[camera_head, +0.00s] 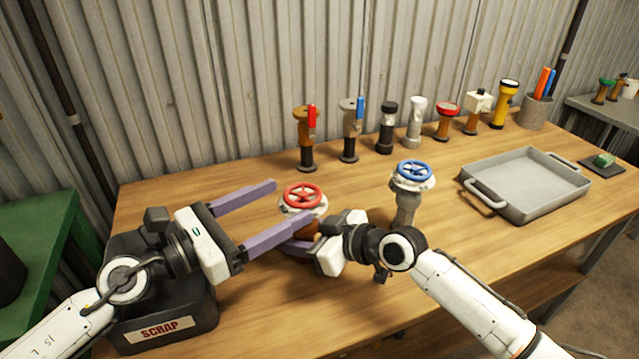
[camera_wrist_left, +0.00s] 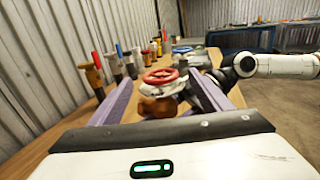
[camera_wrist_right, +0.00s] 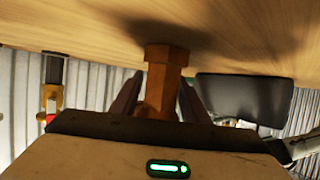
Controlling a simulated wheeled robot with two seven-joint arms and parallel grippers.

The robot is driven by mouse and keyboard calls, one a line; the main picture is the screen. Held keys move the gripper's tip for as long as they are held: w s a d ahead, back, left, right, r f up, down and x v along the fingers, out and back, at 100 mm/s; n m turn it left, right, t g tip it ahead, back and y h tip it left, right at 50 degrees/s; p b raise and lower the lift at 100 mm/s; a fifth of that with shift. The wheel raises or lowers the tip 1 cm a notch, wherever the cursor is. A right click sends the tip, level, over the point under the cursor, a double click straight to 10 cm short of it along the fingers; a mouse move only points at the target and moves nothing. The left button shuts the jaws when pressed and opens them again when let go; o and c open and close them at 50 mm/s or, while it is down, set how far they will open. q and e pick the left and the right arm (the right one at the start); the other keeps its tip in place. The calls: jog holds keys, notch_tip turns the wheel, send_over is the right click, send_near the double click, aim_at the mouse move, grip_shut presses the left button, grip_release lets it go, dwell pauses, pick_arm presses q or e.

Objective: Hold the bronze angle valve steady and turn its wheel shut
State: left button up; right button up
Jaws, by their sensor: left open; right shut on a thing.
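The bronze angle valve has a red wheel (camera_head: 303,196) on top, a pale collar under it and a brown body (camera_wrist_right: 167,68). In the head view its body is mostly hidden behind my grippers. My right gripper (camera_wrist_right: 160,88) is shut on the body, below the wheel. The body's hexagonal end points at the table; I cannot tell whether it touches. My left gripper (camera_head: 292,202) is open, its purple fingertips reaching to either side of the red wheel. In the left wrist view the wheel (camera_wrist_left: 160,76) shows between the fingers, near their tips.
A valve with a blue wheel (camera_head: 413,173) stands to the right. Several fittings and torches line the back of the table. A grey metal tray (camera_head: 540,211) lies at the right. A black scrap bin (camera_head: 190,318) stands under my left arm.

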aim_at(324, 205)
pick_arm(q)
jog(key=x, duration=0.9)
jog(key=shift+d, duration=0.15)
jog(key=c, duration=1.1)
jog(key=shift+f+m+g, duration=0.25)
jog(key=shift+m+g, duration=0.05)
jog(key=shift+g, duration=0.3)
jog(key=shift+h, duration=0.3)
jog(key=m+g+h, duration=0.1)
jog(key=g, duration=0.1)
jog(key=s+m+g, duration=0.1)
jog(key=m+g, duration=0.1)
jog(key=m+g+h, duration=0.1)
jog(key=g, duration=0.1)
jog(key=shift+s+d+r+m+g+h, duration=0.15)
jog(key=shift+d+m+g+h, duration=0.15)
jog(key=shift+m, duration=0.1)
jog(key=shift+s+m+g, duration=0.25)
jog(key=shift+m+g, duration=0.35)
jog(key=shift+g, duration=0.35)
jog(key=shift+s+m+g, duration=0.2)
jog(key=shift+m+g, duration=0.4)
jog(key=shift+g, duration=0.3)
jog(key=shift+s+m+g, duration=0.25)
jog(key=shift+m+g, duration=0.35)
jog(key=shift+g, duration=0.35)
jog(key=shift+s+g, duration=0.1)
jog(key=shift+g, duration=0.2)
